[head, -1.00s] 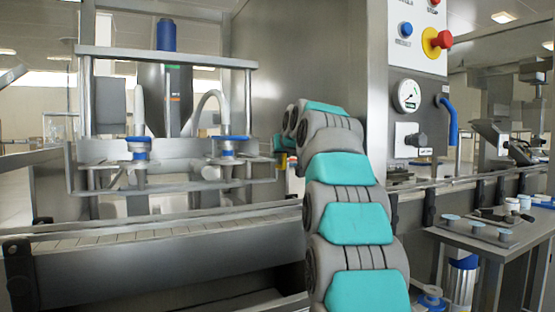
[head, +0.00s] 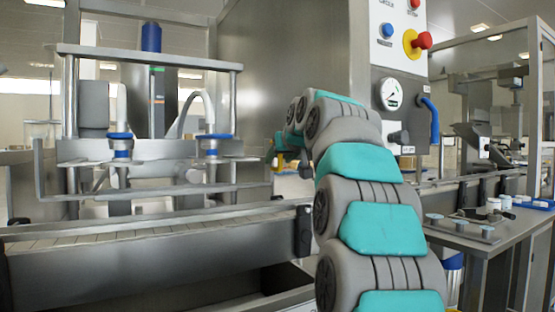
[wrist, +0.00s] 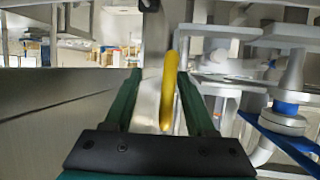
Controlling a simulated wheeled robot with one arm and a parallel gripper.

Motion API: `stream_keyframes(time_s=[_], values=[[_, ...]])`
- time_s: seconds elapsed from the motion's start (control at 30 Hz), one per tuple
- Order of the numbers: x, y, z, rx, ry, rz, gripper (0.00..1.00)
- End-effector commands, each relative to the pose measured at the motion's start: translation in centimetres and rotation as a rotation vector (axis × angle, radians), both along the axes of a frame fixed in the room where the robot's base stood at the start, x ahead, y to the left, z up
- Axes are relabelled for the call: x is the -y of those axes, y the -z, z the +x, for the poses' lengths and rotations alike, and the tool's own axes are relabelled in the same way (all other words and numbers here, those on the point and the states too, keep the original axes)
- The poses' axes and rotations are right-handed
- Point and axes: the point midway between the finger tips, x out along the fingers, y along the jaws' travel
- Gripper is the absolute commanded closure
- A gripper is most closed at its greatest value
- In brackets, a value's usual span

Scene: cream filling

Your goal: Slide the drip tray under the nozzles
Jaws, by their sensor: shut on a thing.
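The two filling nozzles, with blue collars, hang over the conveyor in the head view, one at the left (head: 121,150) and one at the right (head: 213,148). One nozzle (wrist: 286,108) also shows at the right in the wrist view. My gripper (head: 279,148) is right of the nozzles in the head view, small and partly hidden by my arm. In the wrist view my gripper (wrist: 160,78) is shut on a yellow handle (wrist: 168,88) between its dark green fingers. A pale metal strip runs beside the handle. I cannot make out the drip tray's shape.
A conveyor (head: 150,228) runs below the nozzles, with a metal frame (head: 200,192) around them. A steel cabinet with a control panel (head: 400,90) stands behind my arm. A side table (head: 490,240) with small parts is at the right. A plain metal wall (wrist: 55,105) fills the wrist view's left.

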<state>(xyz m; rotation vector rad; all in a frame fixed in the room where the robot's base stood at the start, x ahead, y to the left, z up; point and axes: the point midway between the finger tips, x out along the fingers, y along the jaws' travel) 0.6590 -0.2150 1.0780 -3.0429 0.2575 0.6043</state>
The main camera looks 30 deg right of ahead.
Motion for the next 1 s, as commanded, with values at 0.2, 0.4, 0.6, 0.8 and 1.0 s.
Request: stream_keyframes(time_s=[0.2, 0.4, 0.6, 0.8, 1.0], values=[[0.0, 0.0, 0.0, 0.0, 0.0, -0.001, 0.54], [-0.2, 0.0, 0.1, 0.0, -0.003, -0.001, 0.54], [-0.3, 0.0, 0.1, -0.001, -0.004, 0.0, 0.54], [-0.4, -0.1, -0.1, -0.001, -0.005, -0.001, 0.54], [-0.6, -0.8, -1.6, 0.002, -0.005, -0.002, 0.54]])
